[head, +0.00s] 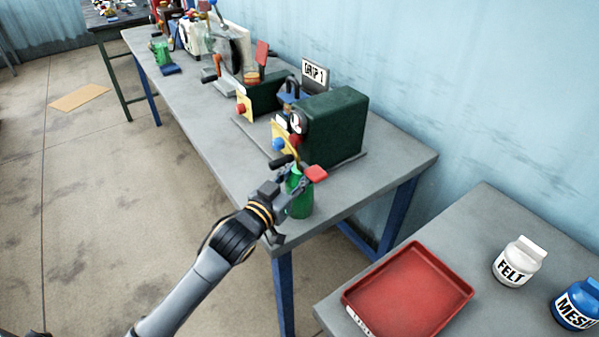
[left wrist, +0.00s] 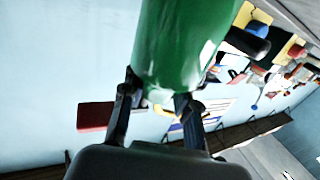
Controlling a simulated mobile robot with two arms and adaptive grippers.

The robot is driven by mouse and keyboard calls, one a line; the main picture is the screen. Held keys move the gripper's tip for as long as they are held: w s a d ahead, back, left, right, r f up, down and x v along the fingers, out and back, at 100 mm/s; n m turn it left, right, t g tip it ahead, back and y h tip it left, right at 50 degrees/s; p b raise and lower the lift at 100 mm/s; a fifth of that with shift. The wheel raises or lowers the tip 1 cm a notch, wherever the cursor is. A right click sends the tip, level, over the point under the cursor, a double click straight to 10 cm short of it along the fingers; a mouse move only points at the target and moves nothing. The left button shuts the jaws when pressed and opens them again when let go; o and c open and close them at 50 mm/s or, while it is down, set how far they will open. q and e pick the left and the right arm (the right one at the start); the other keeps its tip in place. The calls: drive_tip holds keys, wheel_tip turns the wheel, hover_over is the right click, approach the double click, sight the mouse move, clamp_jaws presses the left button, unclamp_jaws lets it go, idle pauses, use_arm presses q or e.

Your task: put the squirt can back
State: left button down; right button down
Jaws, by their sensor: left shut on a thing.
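The squirt can is green (head: 300,204) and shows in the head view at the near end of the long bench. My left gripper (head: 288,187) is shut on it. A red piece (head: 316,174) shows beside the can's upper part. In the left wrist view the can (left wrist: 183,45) fills the upper middle, between the two fingers of my left gripper (left wrist: 160,103). I cannot tell whether the can's base touches the bench top. My right gripper is not in view.
A dark green machine (head: 335,128) stands on the long bench (head: 395,160) behind the can. More machines and another green can (head: 160,52) stand farther back. A second table at the lower right holds a red tray (head: 462,291), a FELT jar (head: 516,264) and a blue MESH jar (head: 577,303).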

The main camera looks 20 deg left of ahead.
use_arm(q)
drive_tip(key=c, duration=1)
unclamp_jaws()
drive_tip(key=shift+f, duration=0.1)
drive_tip(key=shift+b+v, duration=0.5)
drive_tip(key=shift+v, duration=5.5)
